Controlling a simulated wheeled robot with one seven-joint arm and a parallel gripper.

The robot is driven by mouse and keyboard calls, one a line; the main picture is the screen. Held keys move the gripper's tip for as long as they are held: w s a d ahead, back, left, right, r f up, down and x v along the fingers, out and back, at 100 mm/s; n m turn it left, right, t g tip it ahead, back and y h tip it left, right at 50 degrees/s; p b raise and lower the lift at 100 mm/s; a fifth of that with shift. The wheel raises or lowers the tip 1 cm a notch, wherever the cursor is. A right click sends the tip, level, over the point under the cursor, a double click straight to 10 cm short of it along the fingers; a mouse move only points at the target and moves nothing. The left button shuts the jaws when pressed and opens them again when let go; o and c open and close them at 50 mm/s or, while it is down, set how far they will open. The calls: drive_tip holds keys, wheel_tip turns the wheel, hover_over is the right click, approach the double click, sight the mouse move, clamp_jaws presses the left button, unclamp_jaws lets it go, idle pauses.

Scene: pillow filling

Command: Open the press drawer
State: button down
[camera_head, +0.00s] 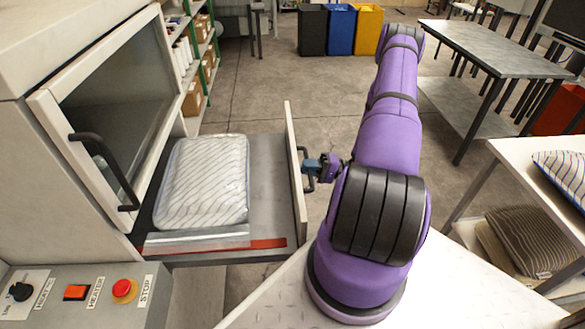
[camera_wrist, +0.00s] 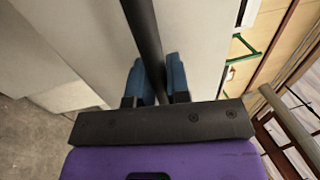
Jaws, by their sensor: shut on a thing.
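The press drawer (camera_head: 269,188) stands pulled out of the press to the right, with its pale front panel (camera_head: 294,165) upright. A striped pillow in clear wrapping (camera_head: 203,180) lies on the drawer. My gripper (camera_head: 316,168) is at the outer side of the front panel, at the dark drawer handle (camera_head: 306,174). In the wrist view the blue fingers (camera_wrist: 161,82) are closed on both sides of the dark handle bar (camera_wrist: 144,38). The panel's pale face (camera_wrist: 195,40) lies just behind the bar.
The press window with its dark handle (camera_head: 106,170) is above the drawer's left side. A control panel with a red stop button (camera_head: 123,289) is at the lower left. A table with pillows (camera_head: 530,240) stands on the right. Floor is clear beyond the drawer (camera_head: 265,90).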

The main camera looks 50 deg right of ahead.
drive_tip(key=shift+v, duration=0.8)
drive_tip(key=shift+r, duration=0.1)
drive_tip(key=c, duration=1.1)
unclamp_jaws()
drive_tip(key=v, duration=1.1)
drive_tip(key=shift+w, duration=0.1)
